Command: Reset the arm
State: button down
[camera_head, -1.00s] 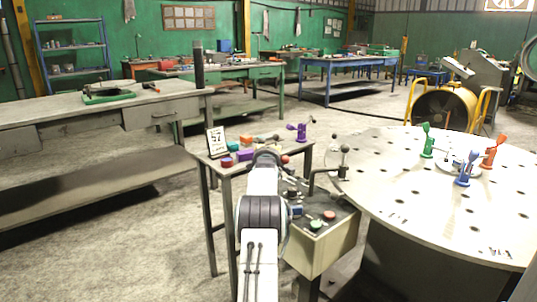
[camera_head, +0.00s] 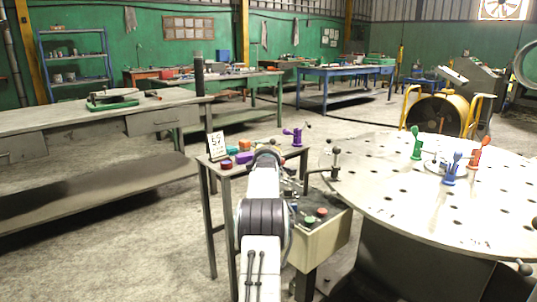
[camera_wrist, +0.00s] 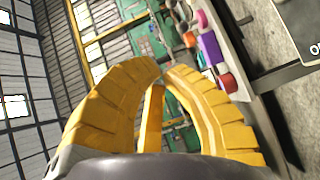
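My arm (camera_head: 263,215) reaches forward from the bottom middle of the head view, above the edge of a small side table (camera_head: 232,172). My gripper is hidden at the arm's far end in that view. In the wrist view, my gripper (camera_wrist: 160,68) shows two yellow ribbed fingers. Their tips come together, with a gap lower down between them, and I see no object held there. Coloured blocks, including a purple one (camera_wrist: 210,47) and a red one (camera_wrist: 228,83), lie on the table to the right of the fingers.
A round perforated table (camera_head: 400,185) with green (camera_head: 416,143), blue (camera_head: 450,170) and orange (camera_head: 475,152) clamps stands right. A control box (camera_head: 325,232) with buttons is close beside my arm. A long workbench (camera_head: 60,122) stands left. Floor (camera_head: 150,250) shows clear at front left.

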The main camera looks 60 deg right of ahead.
dwell(0.7)
jog(key=w+a+r+t+y+p, duration=0.1)
jog(key=w+a+r+y+p, duration=0.1)
jog(key=w+a+r+p, duration=0.5)
jog(key=a+r+m+y+p, duration=0.1)
jog(key=a+r+y+p, duration=0.2)
jog(key=a, duration=0.8)
jog(key=a+r+y+p, duration=0.2)
jog(key=a+p, duration=0.1)
jog(key=a, duration=0.8)
jog(key=a+r+m+y+p, duration=0.1)
jog(key=a+r+y+p, duration=0.2)
jog(key=a, duration=0.8)
jog(key=s+a+r+m+g+y+p, duration=0.2)
jog(key=s+a+p, duration=1.1)
jog(key=s+a, duration=1.3)
jog(key=g+y, duration=0.2)
jog(key=g, duration=0.1)
jog(key=shift+s+a+g+y, duration=0.2)
jog(key=shift+a+g+y, duration=0.05)
jog(key=shift+g+y, duration=0.05)
